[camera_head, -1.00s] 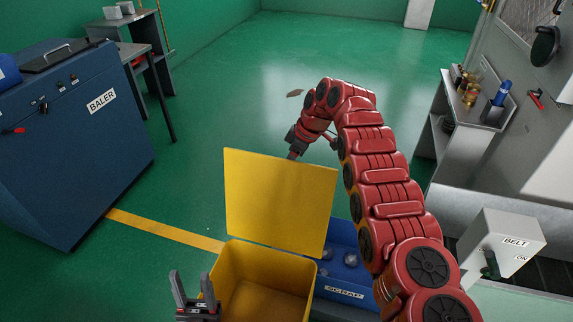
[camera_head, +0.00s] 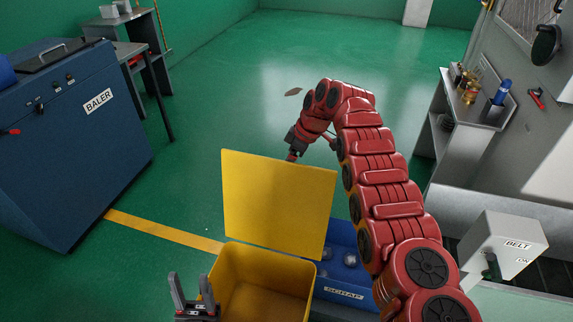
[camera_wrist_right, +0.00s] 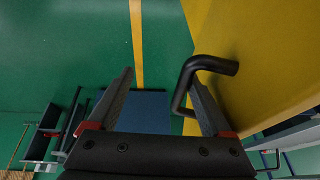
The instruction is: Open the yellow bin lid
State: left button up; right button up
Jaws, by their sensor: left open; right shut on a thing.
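The yellow bin (camera_head: 228,282) stands open at the bottom middle of the head view, its inside showing empty. Its yellow lid (camera_head: 277,205) stands raised, roughly upright, at the bin's far edge. My right arm reaches over behind the lid, and its fingertips are hidden there in the head view. In the right wrist view my right gripper (camera_wrist_right: 162,95) has the black lid handle (camera_wrist_right: 184,88) at its right finger, with the yellow lid (camera_wrist_right: 270,50) beside it. A wide gap shows between the fingers. My left gripper (camera_head: 192,296) is open and empty, left of the bin.
A blue scrap bin (camera_head: 345,272) with some round pieces stands right of the yellow bin. The blue baler (camera_head: 75,150) is at the left. A belt switch box (camera_head: 503,245) and a grey shelf (camera_head: 445,130) are at the right. The green floor beyond the lid is mostly clear.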

jog(key=shift+w+d+r, duration=0.15)
jog(key=shift+w+d, duration=0.1)
jog(key=shift+d, duration=0.1)
jog(key=p+v, duration=0.2)
jog(key=v, duration=1.5)
jog(key=shift+s+a+p, duration=0.2)
jog(key=shift+a+p, duration=0.05)
jog(key=shift+p, duration=0.15)
jog(key=shift+a, duration=0.1)
